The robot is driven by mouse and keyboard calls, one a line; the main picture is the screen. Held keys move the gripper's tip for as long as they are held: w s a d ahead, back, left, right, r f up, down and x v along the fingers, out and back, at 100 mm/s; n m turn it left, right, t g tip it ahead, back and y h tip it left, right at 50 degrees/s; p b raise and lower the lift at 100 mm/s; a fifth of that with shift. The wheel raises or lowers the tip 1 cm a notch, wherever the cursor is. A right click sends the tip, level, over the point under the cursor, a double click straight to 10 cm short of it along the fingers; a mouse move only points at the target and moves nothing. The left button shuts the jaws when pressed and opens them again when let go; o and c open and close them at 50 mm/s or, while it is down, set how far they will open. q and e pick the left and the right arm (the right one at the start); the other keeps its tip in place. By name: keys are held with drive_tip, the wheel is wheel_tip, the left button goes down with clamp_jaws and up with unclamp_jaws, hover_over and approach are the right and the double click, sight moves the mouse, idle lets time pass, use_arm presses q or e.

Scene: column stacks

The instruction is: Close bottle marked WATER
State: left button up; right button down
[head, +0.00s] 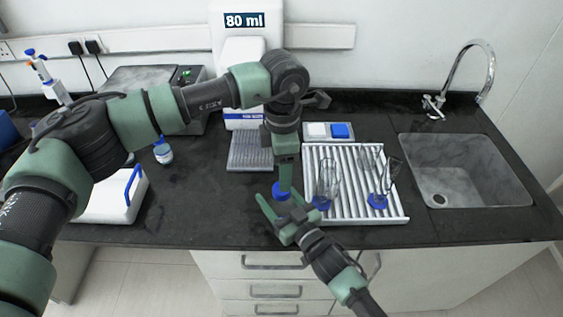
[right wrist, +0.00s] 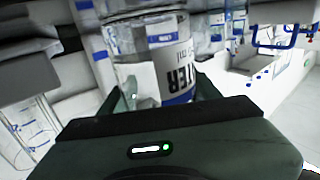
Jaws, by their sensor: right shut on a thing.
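The clear bottle marked WATER (right wrist: 135,58) fills the middle of the right wrist view, its black lettering and blue label band partly visible. My right gripper (head: 282,206) comes from the lower right in the head view and is shut around the bottle's side. A blue round piece (head: 279,189) shows between its fingers; I cannot tell whether it is the cap or part of the bottle. My left gripper (head: 285,178) points straight down just above this blue piece. Its fingers are seen edge-on, so its opening and any contact are unclear. The bottle's body is mostly hidden in the head view.
A white ribbed rack (head: 393,214) with clear glassware on blue bases stands close right of the grippers. A dispenser marked 80 ml (head: 243,50) stands behind. A sink (head: 480,150) is at the right. A small bottle (head: 162,153) stands at the left.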

sight(281, 205)
use_arm(q)
drive_tip(key=n, duration=0.7)
drive_tip(key=shift+r, duration=0.2)
drive_tip(key=n, duration=0.7)
drive_tip(key=shift+r, duration=0.2)
drive_tip(key=n, duration=0.6)
drive_tip(key=shift+r, duration=0.2)
drive_tip(key=n, duration=0.5)
drive_tip(key=shift+a+r, duration=0.1)
drive_tip(key=shift+f, duration=4)
